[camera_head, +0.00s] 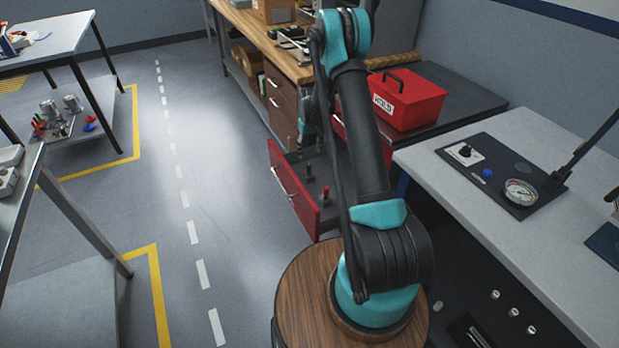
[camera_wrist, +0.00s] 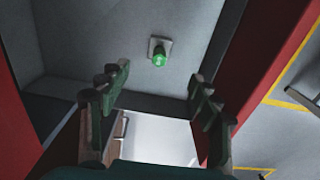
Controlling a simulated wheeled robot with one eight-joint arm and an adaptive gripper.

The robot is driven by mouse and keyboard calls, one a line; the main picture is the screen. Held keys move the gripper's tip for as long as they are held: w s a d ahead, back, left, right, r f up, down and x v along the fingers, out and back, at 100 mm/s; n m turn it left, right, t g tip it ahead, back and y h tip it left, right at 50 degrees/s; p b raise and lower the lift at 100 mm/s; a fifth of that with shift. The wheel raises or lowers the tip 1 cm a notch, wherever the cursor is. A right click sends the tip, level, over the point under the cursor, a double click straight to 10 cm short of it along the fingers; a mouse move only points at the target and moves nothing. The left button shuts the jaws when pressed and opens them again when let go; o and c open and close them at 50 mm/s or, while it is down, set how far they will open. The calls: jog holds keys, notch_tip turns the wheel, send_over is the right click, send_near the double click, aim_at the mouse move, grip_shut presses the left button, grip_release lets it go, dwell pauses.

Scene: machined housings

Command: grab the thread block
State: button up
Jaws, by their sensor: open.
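A small green round-topped piece on a square grey base (camera_wrist: 160,52) stands on the grey floor of the open red drawer (camera_wrist: 70,30) in the wrist view. I cannot tell for certain that it is the thread block. My gripper (camera_wrist: 159,78) is open and empty, its two green fingers spread on either side below the piece in the picture, not touching it. In the head view, the drawer (camera_head: 292,190) holds a green piece (camera_head: 309,170) and a red-topped piece (camera_head: 325,193). My gripper is mostly hidden behind my arm there.
A red toolbox (camera_head: 408,98) stands on the dark cabinet top right of the drawer. A wooden workbench (camera_head: 265,45) is behind. A grey table (camera_head: 500,205) with a gauge (camera_head: 520,192) is at right. The floor aisle (camera_head: 215,170) left of the drawer is clear.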

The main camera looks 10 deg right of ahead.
aim_at(309, 165)
notch_tip(309, 165, down, 9)
jog(key=shift+r, duration=0.1)
jog(key=shift+w+f, duration=0.15)
jog(key=shift+f, duration=1.2)
jog(key=shift+w+f, duration=0.1)
jog(key=shift+f, duration=1.2)
grip_shut()
